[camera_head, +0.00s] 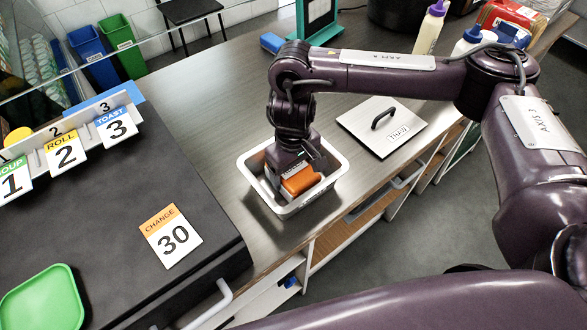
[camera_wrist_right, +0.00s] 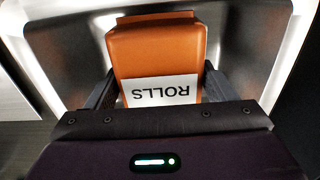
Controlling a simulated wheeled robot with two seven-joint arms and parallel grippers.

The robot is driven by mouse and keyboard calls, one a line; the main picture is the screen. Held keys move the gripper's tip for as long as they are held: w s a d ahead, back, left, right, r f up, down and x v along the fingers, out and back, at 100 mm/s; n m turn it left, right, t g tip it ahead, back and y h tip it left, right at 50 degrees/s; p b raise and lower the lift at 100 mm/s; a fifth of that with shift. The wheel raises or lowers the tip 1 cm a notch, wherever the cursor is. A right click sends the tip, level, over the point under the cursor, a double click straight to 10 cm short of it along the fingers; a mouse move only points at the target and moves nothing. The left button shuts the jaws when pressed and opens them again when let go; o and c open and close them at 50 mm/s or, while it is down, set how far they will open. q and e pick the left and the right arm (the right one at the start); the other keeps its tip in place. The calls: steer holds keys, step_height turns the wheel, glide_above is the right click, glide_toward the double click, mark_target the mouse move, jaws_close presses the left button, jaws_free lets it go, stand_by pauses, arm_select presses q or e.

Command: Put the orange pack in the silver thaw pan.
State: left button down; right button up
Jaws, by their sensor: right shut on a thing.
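The orange pack (camera_head: 301,180) is inside the rim of the silver thaw pan (camera_head: 259,190), a pale-rimmed rectangular pan on the grey counter. My right gripper (camera_head: 296,172) reaches down into the pan from above and is shut on the pack. In the right wrist view the orange pack (camera_wrist_right: 158,55) sits between the two dark fingers, with a white label reading ROLLS upside down. The pan's grey inside (camera_wrist_right: 248,45) shows around it. I cannot tell whether the pack touches the pan's floor. My left gripper is not in view.
A flat lid with a black handle (camera_head: 359,135) lies to the right of the pan. A black surface with a CHANGE 30 card (camera_head: 170,236) and a green tray (camera_head: 42,300) is at left. Bottles (camera_head: 430,28) stand at the back right. The counter behind the pan is mostly clear.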

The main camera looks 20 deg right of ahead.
steer(key=shift+f, duration=0.1)
steer(key=o, duration=1.1)
steer(key=shift+s, duration=0.1)
steer(key=shift+c, duration=0.2)
steer(key=shift+o, duration=1.1)
step_height(320, 180, up, 12)
steer(key=shift+r+p, duration=0.15)
steer(key=shift+p, duration=0.35)
